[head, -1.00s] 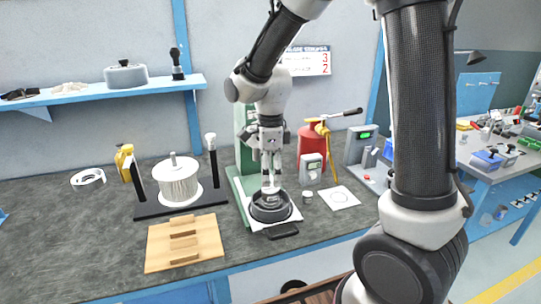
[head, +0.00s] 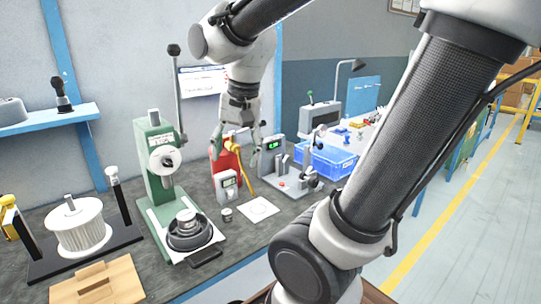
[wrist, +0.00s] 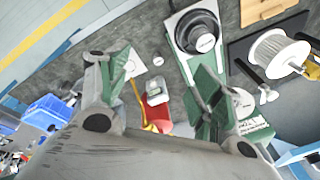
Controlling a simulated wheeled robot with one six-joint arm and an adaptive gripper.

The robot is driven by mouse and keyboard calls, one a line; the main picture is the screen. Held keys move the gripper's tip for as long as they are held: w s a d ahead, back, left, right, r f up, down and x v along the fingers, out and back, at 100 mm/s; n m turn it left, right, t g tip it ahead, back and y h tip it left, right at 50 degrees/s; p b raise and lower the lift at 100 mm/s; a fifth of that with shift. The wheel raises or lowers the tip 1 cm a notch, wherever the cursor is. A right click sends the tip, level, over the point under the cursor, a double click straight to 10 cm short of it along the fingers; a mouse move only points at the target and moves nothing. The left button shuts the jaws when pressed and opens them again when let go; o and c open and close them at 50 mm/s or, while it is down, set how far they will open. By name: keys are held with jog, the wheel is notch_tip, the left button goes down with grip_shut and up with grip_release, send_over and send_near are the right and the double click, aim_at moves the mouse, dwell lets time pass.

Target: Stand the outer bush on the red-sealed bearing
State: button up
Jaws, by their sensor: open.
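A silver round piece (head: 187,217), which looks like the outer bush, sits on top of a wide black round part (head: 189,239) on the press's base. In the wrist view the silver piece (wrist: 205,43) shows from above within the black part (wrist: 191,28). No red seal is visible, so I cannot tell whether a red-sealed bearing lies beneath it. My gripper (head: 237,140) is open and empty, to the right of and above these parts, near the red canister. In the wrist view its fingers (wrist: 155,78) are spread apart.
The green press (head: 158,150) with its upright lever stands behind the black part. A small grey ring (head: 227,214), a gauge box (head: 229,187), the red canister (head: 221,163) and a white sheet (head: 258,209) are to its right. A wooden block (head: 100,287) lies at front left.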

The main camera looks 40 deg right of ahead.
jog(key=s+d+n+t, duration=0.1)
jog(key=s+d+n, duration=0.3)
jog(key=s+n, duration=0.4)
jog(key=shift+r+t, duration=0.25)
jog(key=shift+t, duration=0.15)
dwell(0.6)
